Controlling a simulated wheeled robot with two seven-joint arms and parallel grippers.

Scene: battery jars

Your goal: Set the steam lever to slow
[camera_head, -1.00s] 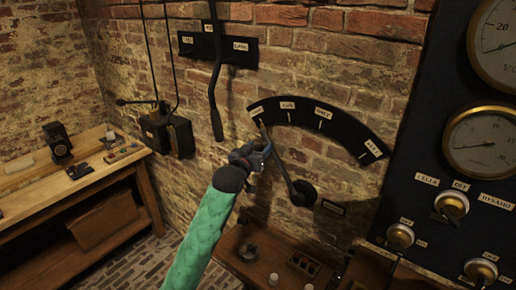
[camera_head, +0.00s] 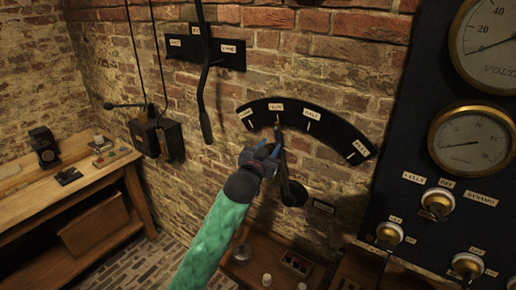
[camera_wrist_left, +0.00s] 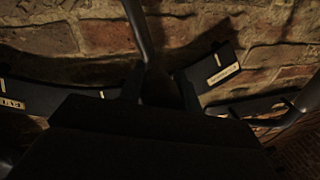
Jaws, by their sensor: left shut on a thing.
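The steam lever (camera_head: 284,160) is a dark bar on a round pivot (camera_head: 293,194) on the brick wall. Its tip points up at the second label from the left (camera_head: 276,107), which seems to read slow, on a black curved scale (camera_head: 293,112). My left gripper (camera_head: 267,151) is shut on the lever, partway up the bar. In the left wrist view, the lever (camera_wrist_left: 141,35) runs up from between my left fingers (camera_wrist_left: 158,88); the grip point itself is dark. My right gripper is not in view.
A long dark lever (camera_head: 203,85) hangs on the wall to the left of the scale. A black panel with gauges (camera_head: 473,139) and knobs stands at the right. A wooden bench (camera_head: 95,183) is at the left. A shelf with small items (camera_head: 298,264) lies below the pivot.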

